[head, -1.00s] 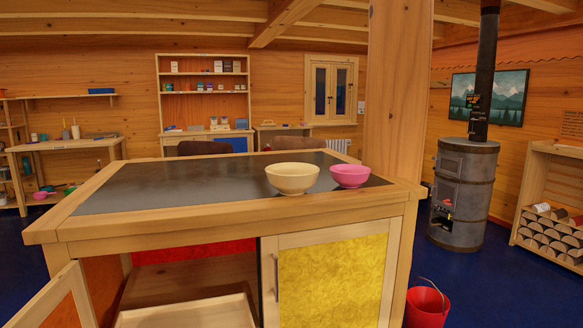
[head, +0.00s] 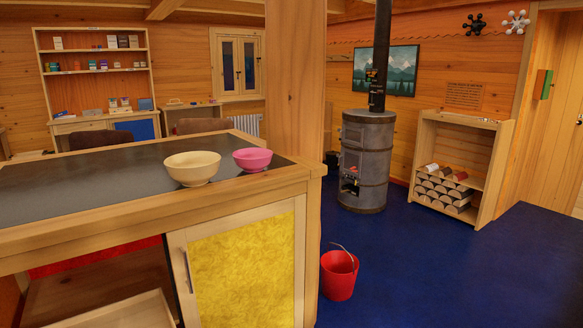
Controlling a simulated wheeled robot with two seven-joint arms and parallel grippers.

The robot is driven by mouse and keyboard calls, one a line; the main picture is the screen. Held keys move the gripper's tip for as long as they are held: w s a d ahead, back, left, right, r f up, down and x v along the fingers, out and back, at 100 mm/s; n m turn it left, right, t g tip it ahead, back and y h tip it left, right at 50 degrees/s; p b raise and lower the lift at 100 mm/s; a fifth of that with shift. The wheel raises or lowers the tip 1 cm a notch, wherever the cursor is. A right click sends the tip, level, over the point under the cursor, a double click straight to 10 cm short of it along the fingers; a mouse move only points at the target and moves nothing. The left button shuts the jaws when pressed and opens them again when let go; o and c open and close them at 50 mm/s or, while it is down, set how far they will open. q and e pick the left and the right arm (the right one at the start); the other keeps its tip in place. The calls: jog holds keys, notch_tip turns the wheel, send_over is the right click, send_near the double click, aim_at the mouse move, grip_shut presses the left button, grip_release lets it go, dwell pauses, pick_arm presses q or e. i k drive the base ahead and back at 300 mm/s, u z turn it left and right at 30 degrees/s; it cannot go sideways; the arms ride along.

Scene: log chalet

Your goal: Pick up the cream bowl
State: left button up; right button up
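The cream bowl (head: 193,169) stands upright on the dark top of the wooden counter (head: 90,178), near its front right corner. It looks empty. Neither of my grippers shows in the head view.
The counter's front has a yellow door (head: 243,268) and an open compartment with a tray (head: 115,312). A wooden post (head: 295,90) rises behind its right corner. A red bucket (head: 338,276) stands on the blue floor. A stove (head: 364,160) and log shelf (head: 455,165) are behind; floor at right is clear.

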aim_at(191, 169)
jog(key=z, duration=0.35)
jog(key=i, duration=1.4)
jog(key=u, duration=1.9)
